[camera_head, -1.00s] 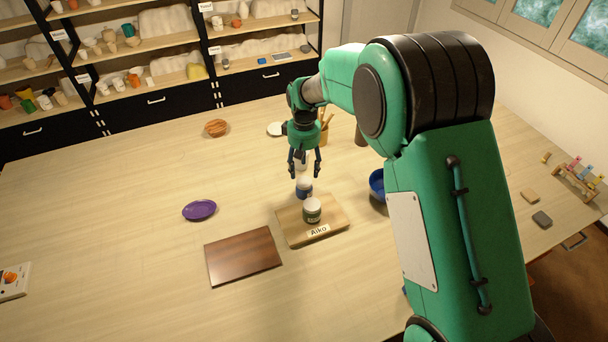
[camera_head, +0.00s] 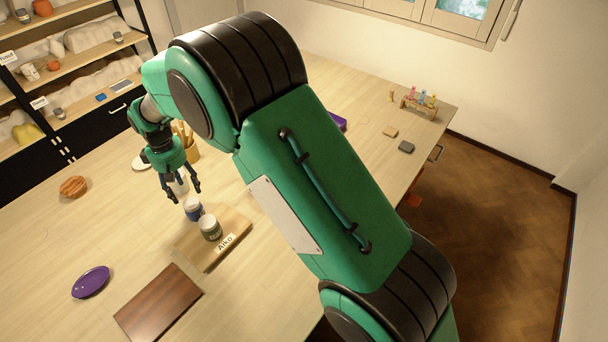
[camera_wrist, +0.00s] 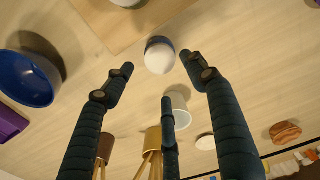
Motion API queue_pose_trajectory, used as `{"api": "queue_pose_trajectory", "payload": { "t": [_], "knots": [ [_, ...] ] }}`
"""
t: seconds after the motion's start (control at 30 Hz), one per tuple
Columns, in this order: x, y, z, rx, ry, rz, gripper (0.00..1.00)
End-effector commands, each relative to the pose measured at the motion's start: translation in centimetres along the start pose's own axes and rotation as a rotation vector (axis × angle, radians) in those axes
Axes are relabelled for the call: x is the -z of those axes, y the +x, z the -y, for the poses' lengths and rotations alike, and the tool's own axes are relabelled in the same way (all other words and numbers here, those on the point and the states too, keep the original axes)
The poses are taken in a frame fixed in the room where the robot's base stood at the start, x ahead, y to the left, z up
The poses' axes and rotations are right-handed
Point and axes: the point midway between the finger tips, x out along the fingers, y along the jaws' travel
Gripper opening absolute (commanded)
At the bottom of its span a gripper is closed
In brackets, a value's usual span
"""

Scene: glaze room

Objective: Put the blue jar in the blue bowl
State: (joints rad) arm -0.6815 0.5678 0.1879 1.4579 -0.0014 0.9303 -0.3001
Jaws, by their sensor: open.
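The blue jar (camera_head: 193,209) with a white lid stands on the table just behind the wooden board marked Aiko (camera_head: 205,258). In the wrist view the jar's pale lid (camera_wrist: 159,52) shows near the fingertips. My gripper (camera_head: 187,197) is open and empty, pointing down above and just behind the jar. Its fingers (camera_wrist: 158,66) are spread in the wrist view, with the jar beyond their tips. The blue bowl (camera_wrist: 28,80) is empty and stands at the left in the wrist view; my arm hides it in the head view.
A dark green jar (camera_head: 210,227) stands on the Aiko board, close to the blue jar. A white cup (camera_wrist: 180,99) and a brush holder (camera_head: 190,150) stand near my gripper. A dark brown board (camera_head: 158,304) and purple plate (camera_head: 91,282) lie toward the front left.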

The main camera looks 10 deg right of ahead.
Motion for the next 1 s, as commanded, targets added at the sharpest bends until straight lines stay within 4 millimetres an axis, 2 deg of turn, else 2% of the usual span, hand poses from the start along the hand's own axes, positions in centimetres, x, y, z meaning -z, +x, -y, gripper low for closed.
{"api": "queue_pose_trajectory", "payload": {
  "t": [0.27, 0.47, 0.67, 1.0],
  "knots": [
    [-0.6, -1.0, -0.6, -0.002, 0.012, -0.007, 0.57],
    [-2.9, -4.5, -2.6, -0.010, 0.060, -0.031, 0.57],
    [-7.5, -10.1, -5.5, -0.024, 0.142, -0.071, 0.57],
    [-17.4, -18.7, -9.2, -0.053, 0.296, -0.142, 0.57]
  ]
}}
